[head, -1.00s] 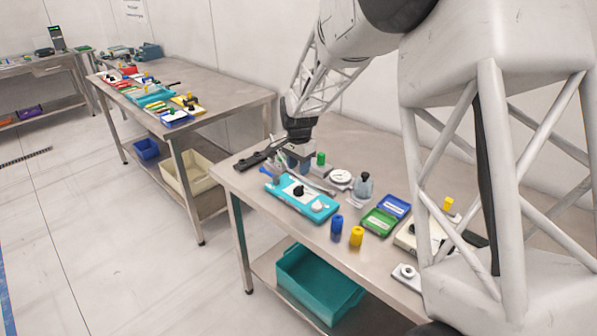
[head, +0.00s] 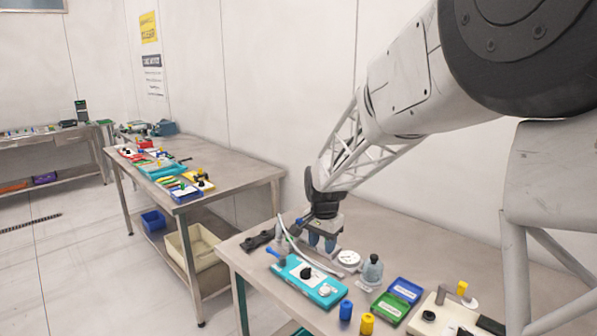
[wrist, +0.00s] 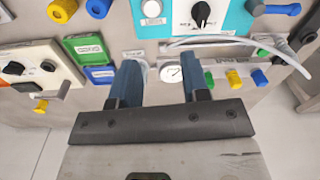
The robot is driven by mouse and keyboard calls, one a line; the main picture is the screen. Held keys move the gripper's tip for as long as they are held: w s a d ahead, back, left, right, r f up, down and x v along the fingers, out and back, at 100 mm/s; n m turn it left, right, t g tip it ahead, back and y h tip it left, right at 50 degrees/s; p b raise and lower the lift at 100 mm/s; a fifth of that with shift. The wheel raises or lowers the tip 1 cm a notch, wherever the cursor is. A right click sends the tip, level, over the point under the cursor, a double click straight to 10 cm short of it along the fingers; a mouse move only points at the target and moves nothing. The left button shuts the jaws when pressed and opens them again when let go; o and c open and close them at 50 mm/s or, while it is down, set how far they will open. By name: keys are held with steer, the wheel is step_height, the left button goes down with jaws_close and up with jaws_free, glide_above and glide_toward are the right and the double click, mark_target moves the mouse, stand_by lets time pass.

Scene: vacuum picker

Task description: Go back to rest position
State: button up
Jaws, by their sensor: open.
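My gripper (head: 322,240) hangs above the near bench in the head view, toward its back left. In the wrist view its two blue fingers (wrist: 160,85) are apart with nothing between them. A teal vacuum picker unit (head: 306,280) with a black knob lies on the bench in front of the gripper. A pale tube (head: 318,266) curves beside it, and it also shows in the wrist view (wrist: 225,41). A white round dial (head: 348,258) lies to the right of the gripper in the head view.
A small bottle (head: 372,270), a blue box (head: 405,290), a green box (head: 389,307), blue (head: 346,310) and yellow (head: 367,324) cylinders and a cream device (head: 440,318) stand to the right. A second bench (head: 235,172) holds more coloured items.

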steer(key=s+d+r+n, duration=0.1)
steer(key=s+d+r, duration=0.2)
steer(key=s, duration=0.3)
steer(key=s+d+r+n+t, duration=0.1)
steer(key=s+d+r, duration=0.15)
steer(key=s, duration=0.45)
steer(key=s+d+r+n, duration=0.1)
steer(key=s+d+r, duration=0.15)
steer(key=s, duration=0.35)
steer(key=s+d+n, duration=0.2)
steer(key=s, duration=0.8)
steer(key=s+d+n+t, duration=0.1)
steer(key=s+d+n, duration=0.1)
steer(key=s, duration=0.8)
steer(key=shift+s+f, duration=0.2)
steer(key=shift+s, duration=0.05)
